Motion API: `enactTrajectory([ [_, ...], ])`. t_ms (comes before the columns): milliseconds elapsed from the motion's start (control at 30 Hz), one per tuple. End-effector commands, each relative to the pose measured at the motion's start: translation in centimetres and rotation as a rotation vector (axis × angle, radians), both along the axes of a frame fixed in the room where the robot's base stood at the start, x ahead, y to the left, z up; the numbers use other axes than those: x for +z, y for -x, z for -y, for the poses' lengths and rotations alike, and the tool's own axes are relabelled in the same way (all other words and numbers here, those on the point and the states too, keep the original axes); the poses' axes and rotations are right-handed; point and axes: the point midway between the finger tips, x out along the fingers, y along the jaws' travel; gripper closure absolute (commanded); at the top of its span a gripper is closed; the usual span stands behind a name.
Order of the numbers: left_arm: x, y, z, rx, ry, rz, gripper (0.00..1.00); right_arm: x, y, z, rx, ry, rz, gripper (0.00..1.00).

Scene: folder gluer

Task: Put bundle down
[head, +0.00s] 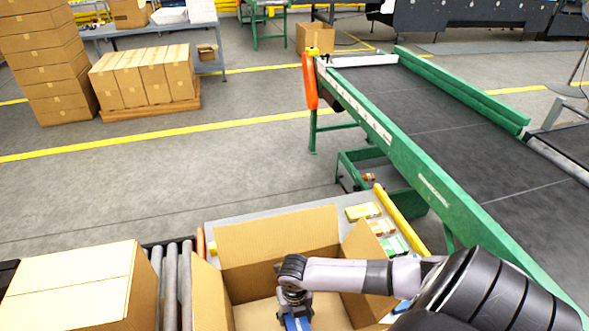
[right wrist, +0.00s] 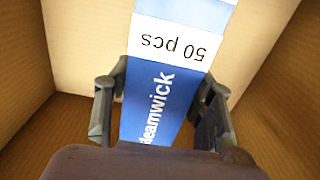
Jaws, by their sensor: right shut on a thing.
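The bundle (right wrist: 160,95) is a blue and white packet with "50 pcs" printed on it. In the right wrist view it stands between the two fingers of my right gripper (right wrist: 160,108), which is shut on it. In the head view my right gripper (head: 296,308) reaches down into an open cardboard box (head: 278,238), and a blue part of the bundle shows below it at the bottom edge. The box walls surround the bundle in the wrist view. Whether the bundle touches the box floor I cannot tell. My left gripper is not in view.
A closed carton (head: 70,290) sits left of the open box, beside grey rollers (head: 171,285). A green-framed conveyor (head: 430,120) runs along the right. Small packs (head: 363,211) lie on a grey surface behind the box. Stacked cartons (head: 145,77) stand farther back.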

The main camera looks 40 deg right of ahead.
Motion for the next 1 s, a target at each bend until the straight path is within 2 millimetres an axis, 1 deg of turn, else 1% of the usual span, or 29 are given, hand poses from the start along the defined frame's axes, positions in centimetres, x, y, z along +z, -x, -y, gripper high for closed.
enactTrajectory([
  [33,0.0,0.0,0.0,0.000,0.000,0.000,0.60,-0.6,-0.1,0.0,-0.003,-0.001,0.000,0.90],
  [167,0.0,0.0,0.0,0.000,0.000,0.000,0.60,-1.5,-0.1,0.0,-0.002,0.000,0.001,0.90],
  [400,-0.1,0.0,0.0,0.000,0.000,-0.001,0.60,-4.7,-0.1,0.0,-0.003,-0.001,0.000,0.90],
  [500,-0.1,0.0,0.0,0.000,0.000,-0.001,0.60,-5.1,-0.1,0.0,-0.001,0.000,0.004,0.90],
  [700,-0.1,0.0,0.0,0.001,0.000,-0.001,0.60,-5.1,-0.1,0.0,-0.001,0.000,0.004,0.90],
  [867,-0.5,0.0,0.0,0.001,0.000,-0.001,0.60,-5.6,-0.1,0.0,-0.001,0.001,0.003,0.90],
  [900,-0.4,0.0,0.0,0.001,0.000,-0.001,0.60,-5.5,-0.1,0.0,-0.002,0.000,0.002,0.48],
  [1000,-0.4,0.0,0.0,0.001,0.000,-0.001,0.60,-5.5,-0.1,0.0,-0.002,0.000,0.002,0.42],
])
